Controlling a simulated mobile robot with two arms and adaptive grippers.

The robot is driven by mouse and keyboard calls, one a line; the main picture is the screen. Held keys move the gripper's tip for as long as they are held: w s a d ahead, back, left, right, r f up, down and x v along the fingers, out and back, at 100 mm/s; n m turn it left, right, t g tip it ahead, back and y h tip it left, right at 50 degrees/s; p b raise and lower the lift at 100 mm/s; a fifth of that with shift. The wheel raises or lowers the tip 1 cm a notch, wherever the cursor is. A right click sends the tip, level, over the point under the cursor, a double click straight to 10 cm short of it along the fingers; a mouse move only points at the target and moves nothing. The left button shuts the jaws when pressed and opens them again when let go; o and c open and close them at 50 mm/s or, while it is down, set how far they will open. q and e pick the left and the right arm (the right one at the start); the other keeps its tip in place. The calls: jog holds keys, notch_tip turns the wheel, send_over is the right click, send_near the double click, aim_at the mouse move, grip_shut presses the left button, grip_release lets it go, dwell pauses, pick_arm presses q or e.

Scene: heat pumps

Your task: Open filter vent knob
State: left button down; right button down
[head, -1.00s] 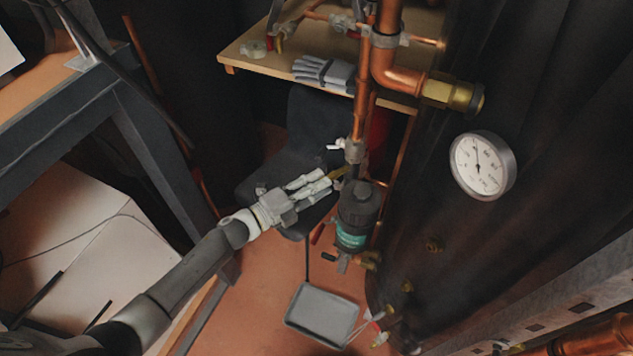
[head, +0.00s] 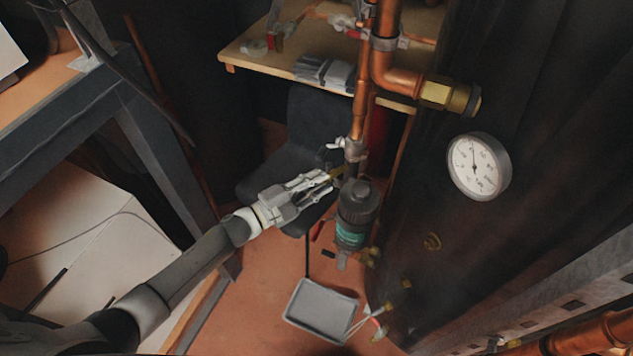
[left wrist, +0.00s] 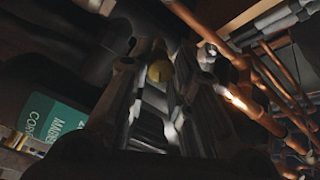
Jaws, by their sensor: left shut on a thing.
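The filter (head: 359,206) is a black canister with a ribbed cap and a teal label, hanging on the vertical copper pipe in the head view. Its teal label also shows large at the left of the left wrist view (left wrist: 52,122). A small brass-yellow knob (head: 338,173) sticks out to the left just above the filter. My left gripper (head: 328,178) reaches it from the left and is shut on it. In the left wrist view the knob's rounded brass end (left wrist: 160,72) shows between the fingers, with the rest hidden. My right gripper is not in view.
A white-faced gauge (head: 478,166) sits on the dark tank at right. A wooden shelf (head: 240,62) with grey gloves (head: 325,72) is behind. A dark chair (head: 300,140) stands behind the gripper, and a grey tray (head: 321,310) lies on the floor below.

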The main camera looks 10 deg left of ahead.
pick_arm(q)
jog(key=c, duration=1.3)
grip_release()
jog(key=v, duration=1.2)
jog(key=shift+a, duration=0.1)
jog(key=shift+f, duration=0.15)
